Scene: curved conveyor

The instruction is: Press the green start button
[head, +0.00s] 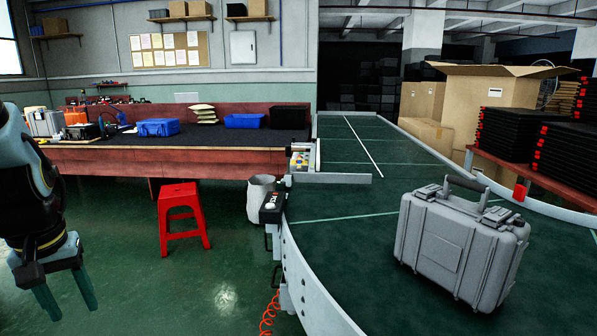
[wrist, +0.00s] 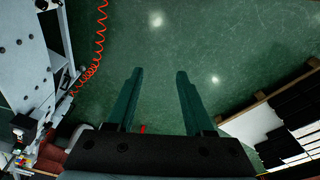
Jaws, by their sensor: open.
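A small dark control box (head: 270,212) is fixed to the outer left side of the conveyor, with small pale and dark spots on its top. It is too small to tell which of them is the green button. My gripper (head: 72,312) hangs at the lower left in the head view, fingers pointing down, empty and open. It is well to the left of the control box, with open floor between them. In the wrist view, the two fingers of my gripper (wrist: 160,72) are apart with only green floor between them.
A grey case (head: 455,250) stands on the green conveyor (head: 330,235). A red stool (head: 182,218) and a pale bin (head: 259,198) stand left of the control box. A red coiled cable (head: 268,315) hangs below it. A workbench (head: 170,160) runs behind.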

